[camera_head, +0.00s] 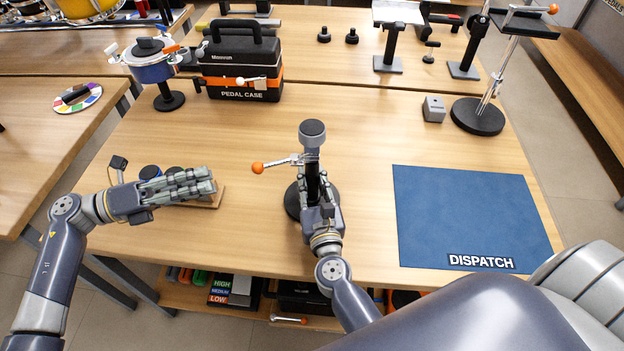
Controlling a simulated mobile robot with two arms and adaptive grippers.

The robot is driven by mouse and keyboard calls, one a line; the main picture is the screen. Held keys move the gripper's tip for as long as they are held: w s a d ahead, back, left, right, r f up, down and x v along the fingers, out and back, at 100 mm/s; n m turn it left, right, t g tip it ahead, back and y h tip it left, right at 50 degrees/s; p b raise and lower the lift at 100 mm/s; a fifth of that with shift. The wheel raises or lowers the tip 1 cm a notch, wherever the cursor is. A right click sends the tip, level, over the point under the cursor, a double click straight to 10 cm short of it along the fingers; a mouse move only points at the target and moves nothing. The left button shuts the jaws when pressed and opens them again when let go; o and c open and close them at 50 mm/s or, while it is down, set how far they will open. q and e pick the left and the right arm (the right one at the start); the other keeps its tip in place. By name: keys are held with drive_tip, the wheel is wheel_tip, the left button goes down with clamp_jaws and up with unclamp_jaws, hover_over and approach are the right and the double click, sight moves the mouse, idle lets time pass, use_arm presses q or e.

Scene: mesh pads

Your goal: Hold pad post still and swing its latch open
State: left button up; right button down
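The pad post (312,134) stands upright near the middle of the table, with a round grey pad on top and a black disc base (292,201). Its latch (280,162) is a thin metal lever pointing left from just below the pad, ending in an orange ball (258,168). My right gripper (316,190) is at the post's stem from the near side. It overlaps the stem, so I cannot tell whether its fingers are closed on it. My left gripper (205,184) is left of the orange ball, apart from it, fingers pointing right. Its finger gap is unclear.
A wooden board (219,197) with dark round items lies partly under my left gripper. A blue DISPATCH mat (470,215) lies to the right. A black pedal case (240,65) and a clamped drum-like device (150,65) stand behind. Table between post and mat is clear.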

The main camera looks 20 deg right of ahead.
drive_tip(key=c, duration=1.9)
unclamp_jaws()
clamp_jaws()
drive_tip(key=shift+f, duration=0.3)
